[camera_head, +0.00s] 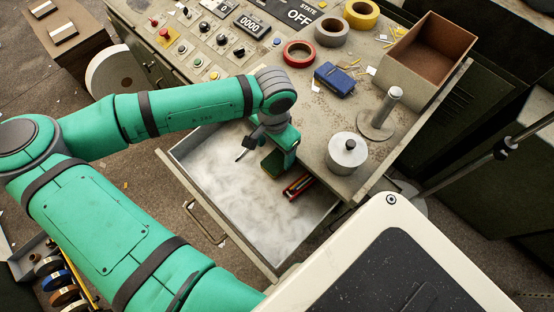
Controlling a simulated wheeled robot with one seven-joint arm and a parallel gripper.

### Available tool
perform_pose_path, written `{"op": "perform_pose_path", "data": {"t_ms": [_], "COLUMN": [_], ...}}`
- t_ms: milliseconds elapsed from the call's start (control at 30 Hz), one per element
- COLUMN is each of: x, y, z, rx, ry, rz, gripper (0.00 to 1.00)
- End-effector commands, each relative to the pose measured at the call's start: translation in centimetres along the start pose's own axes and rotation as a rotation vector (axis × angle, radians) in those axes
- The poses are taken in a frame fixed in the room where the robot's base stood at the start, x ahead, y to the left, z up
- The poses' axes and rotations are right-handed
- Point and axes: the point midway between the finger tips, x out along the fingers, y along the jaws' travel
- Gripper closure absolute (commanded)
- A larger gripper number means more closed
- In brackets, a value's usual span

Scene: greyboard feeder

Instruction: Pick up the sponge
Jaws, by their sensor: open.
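A small dark green block, which looks like the sponge (271,164), lies in the open drawer (218,195) below the machine's worktop. My gripper (264,160) reaches down into the drawer from above, with its jaws open. One dark fingertip shows to the left of the sponge, and the green-and-dark finger side stands close at its right. The sponge is partly hidden by the gripper. I cannot tell whether the fingers touch it.
Red and dark sticks (298,187) lie in the drawer right of the sponge. The drawer's front is clear. On the worktop are a metal canister (346,153), a spindle (380,118), a blue box (335,79), tape rolls (332,31) and an open brown box (428,52).

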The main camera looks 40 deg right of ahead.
Motion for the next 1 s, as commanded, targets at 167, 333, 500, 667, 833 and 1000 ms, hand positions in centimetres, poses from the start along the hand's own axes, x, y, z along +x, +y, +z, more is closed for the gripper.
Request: {"op": "perform_pose_path", "data": {"t_ms": [167, 333, 500, 667, 833, 1000], "x": [2.8, 4.7, 5.3, 5.2, 5.2, 5.2], "y": [0.3, 0.2, 0.2, 0.1, 0.1, 0.1], "z": [-0.3, -0.3, -0.1, -0.1, -0.1, -0.1], "rx": [0.009, 0.008, 0.005, 0.004, 0.003, 0.003], "ry": [-0.002, 0.000, -0.001, 0.000, 0.000, 0.000], "rz": [0.002, 0.001, 0.001, 0.001, 0.000, 0.000], "gripper": [0.27, 0.27, 0.27, 0.30, 0.70, 0.71]}}
